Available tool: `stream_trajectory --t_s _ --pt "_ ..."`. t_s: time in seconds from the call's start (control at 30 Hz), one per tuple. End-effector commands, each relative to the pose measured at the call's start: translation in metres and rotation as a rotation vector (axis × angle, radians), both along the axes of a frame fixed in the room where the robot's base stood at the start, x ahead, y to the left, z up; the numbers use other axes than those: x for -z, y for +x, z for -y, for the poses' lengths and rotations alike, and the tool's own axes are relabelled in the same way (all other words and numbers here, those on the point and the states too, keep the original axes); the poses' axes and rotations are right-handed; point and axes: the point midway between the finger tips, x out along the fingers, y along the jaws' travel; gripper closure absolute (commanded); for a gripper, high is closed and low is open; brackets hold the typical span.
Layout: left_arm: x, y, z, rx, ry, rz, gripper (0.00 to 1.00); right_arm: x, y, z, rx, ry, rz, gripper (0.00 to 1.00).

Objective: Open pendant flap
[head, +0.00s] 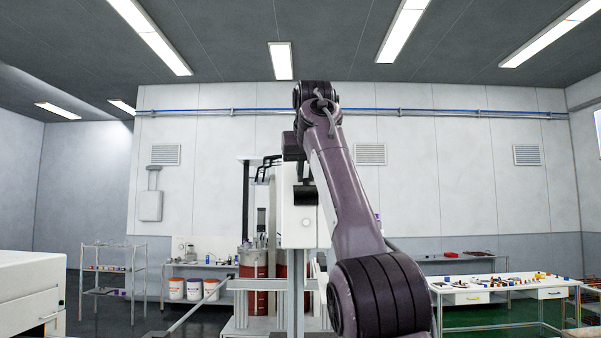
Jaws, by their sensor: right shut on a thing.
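My right arm rises from the bottom right and bends down at its top in front of a pale upright cabinet (298,230). My right gripper (304,186) is at the cabinet's upper front, small and dark and partly hidden by my forearm. It is shut on what seems to be the pendant flap. The flap's outline and how far it stands open cannot be made out. My left gripper is not in view.
Behind the cabinet stand red drums (254,288) and a bench with several white buckets (194,289). A shelf rack (106,268) stands at the left. A white table (497,287) with small parts stands at the right. A pale machine (30,293) fills the lower left.

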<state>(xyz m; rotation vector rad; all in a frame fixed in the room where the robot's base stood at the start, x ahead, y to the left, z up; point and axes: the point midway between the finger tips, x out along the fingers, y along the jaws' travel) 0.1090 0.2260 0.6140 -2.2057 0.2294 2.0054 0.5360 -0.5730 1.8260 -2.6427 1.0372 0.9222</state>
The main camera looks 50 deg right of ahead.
Motion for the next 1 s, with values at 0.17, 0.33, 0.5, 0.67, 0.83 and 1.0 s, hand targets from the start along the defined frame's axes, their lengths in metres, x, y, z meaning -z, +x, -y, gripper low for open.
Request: stream_trajectory --t_s 0.17,0.33,0.5,0.67,0.83,1.0 --pt "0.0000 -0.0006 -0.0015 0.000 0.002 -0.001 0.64 0.0032 -0.0020 0.0022 0.001 0.016 -0.018 1.00" --pt "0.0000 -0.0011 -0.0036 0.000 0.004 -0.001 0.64 0.0045 -0.0020 0.0024 0.002 0.020 -0.022 1.00" --pt "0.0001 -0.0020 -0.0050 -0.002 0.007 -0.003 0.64 0.0052 -0.0020 0.0026 0.002 0.021 -0.024 1.00" --pt "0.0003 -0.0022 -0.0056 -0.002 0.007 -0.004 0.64 0.0054 -0.0020 0.0028 0.003 0.022 -0.023 0.77" --pt "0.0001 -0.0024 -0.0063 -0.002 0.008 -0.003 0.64 0.0034 -0.0022 0.0022 0.002 0.018 -0.019 0.64" --pt "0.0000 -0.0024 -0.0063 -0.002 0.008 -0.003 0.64 0.0021 -0.0023 0.0018 0.002 0.016 -0.016 0.64"
